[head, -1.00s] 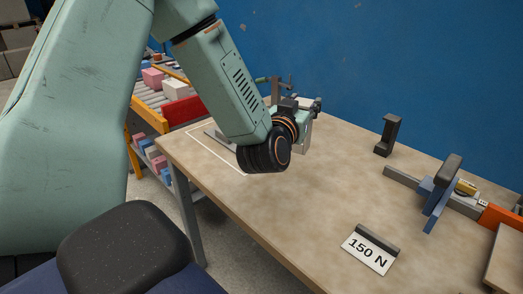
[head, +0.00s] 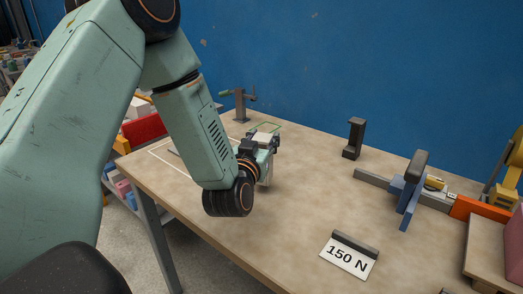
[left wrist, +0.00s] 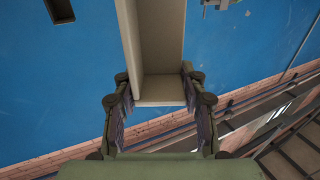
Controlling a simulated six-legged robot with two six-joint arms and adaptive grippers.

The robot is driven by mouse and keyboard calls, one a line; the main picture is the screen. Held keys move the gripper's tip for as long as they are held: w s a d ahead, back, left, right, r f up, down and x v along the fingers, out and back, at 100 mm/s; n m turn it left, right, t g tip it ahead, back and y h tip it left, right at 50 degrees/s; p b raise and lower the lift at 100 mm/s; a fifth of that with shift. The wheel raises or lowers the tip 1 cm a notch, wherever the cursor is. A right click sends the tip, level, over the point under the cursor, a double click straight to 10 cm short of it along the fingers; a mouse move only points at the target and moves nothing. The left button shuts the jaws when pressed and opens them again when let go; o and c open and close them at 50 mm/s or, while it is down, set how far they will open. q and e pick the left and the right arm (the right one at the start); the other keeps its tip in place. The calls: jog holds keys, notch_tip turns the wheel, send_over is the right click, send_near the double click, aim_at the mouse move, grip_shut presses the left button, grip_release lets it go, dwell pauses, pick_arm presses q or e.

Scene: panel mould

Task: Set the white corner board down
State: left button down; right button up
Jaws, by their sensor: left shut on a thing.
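My left gripper (head: 264,146) is shut on the white corner board (head: 264,173), above the back left part of the workbench (head: 290,215). In the head view the gripper hides much of the board, and I cannot tell whether its lower edge touches the bench. In the left wrist view the two fingers of the left gripper (left wrist: 155,80) press on both sides of the pale, angled board (left wrist: 160,98), which extends up out of the picture. My right gripper is not in view.
A white outlined rectangle (head: 151,152) marks the bench's left end. A small stand (head: 241,105) is at the back edge. A black post (head: 354,140), a blue clamp (head: 408,190) and a "150 N" sign (head: 347,259) stand to the right. The middle of the bench is clear.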

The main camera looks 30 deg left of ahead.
aim_at(263, 147)
pick_arm(q)
jog(key=f, duration=0.2)
jog(key=shift+a+f+b, duration=0.3)
jog(key=shift+a+f, duration=0.05)
jog(key=shift+a, duration=0.05)
jog(key=shift+w+a+f, duration=0.1)
jog(key=shift+w, duration=0.05)
jog(key=shift+d, duration=0.35)
jog(key=shift+s, duration=0.2)
jog(key=c, duration=1.1)
grip_release()
jog(key=shift+a+f, duration=0.1)
jog(key=shift+a, duration=0.1)
jog(key=shift+o, duration=0.7)
jog(key=shift+w, duration=0.15)
jog(key=shift+o, duration=1.1)
jog(key=shift+d, duration=0.1)
jog(key=shift+r, duration=0.25)
jog(key=p+v, duration=0.2)
jog(key=v, duration=1)
